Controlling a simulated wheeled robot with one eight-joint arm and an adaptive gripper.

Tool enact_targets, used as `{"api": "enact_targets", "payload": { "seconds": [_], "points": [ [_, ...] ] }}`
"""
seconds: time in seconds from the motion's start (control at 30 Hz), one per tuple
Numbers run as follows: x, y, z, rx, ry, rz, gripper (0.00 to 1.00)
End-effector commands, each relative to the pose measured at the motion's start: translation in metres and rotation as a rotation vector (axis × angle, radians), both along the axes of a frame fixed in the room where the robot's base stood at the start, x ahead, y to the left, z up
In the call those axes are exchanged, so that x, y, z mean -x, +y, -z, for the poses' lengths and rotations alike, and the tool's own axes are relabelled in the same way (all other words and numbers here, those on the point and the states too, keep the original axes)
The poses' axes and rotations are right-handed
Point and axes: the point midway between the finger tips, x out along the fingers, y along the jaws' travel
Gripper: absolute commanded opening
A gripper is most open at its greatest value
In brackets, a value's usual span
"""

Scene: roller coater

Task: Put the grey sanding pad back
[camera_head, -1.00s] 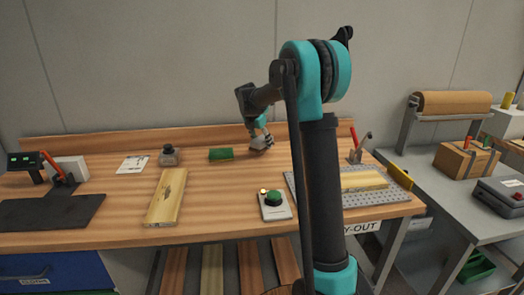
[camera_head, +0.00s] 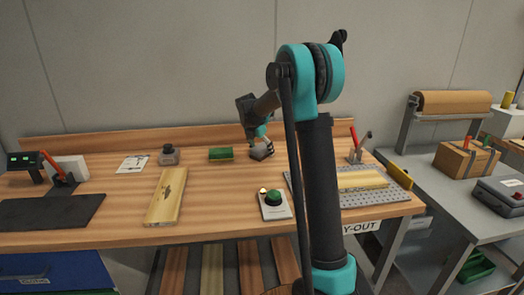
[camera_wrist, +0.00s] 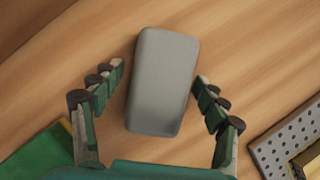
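The grey sanding pad (camera_wrist: 163,82) lies flat on the wooden bench, slightly tilted in the wrist view. My gripper (camera_wrist: 160,75) is open, with one finger to the left of the pad and one to the right. A gap of bare wood shows between each finger and the pad. In the head view my gripper (camera_head: 262,146) is low over the back of the bench, and the pad (camera_head: 262,155) shows only partly beneath it.
A green block (camera_head: 220,154) lies left of my gripper. A perforated plate (camera_head: 385,199) with a wooden piece is at the right.

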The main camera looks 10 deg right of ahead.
Motion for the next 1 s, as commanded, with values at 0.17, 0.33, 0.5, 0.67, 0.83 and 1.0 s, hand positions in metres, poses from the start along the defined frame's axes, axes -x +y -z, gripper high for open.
{"api": "enact_targets", "payload": {
  "seconds": [0.17, 0.33, 0.5, 0.67, 0.83, 1.0],
  "points": [
    [0.0, 0.0, 0.0, 0.0, 0.0, 0.0, 0.73],
    [0.002, 0.002, -0.01, 0.0, 0.0, -0.001, 0.73],
    [0.011, 0.01, -0.037, 0.0, 0.0, -0.001, 0.73],
    [0.02, 0.02, -0.069, 0.001, 0.001, -0.002, 0.73],
    [0.027, 0.027, -0.095, 0.0, 0.0, 0.0, 0.73],
    [0.032, 0.032, -0.11, 0.0, 0.0, 0.0, 0.73]
  ]
}}
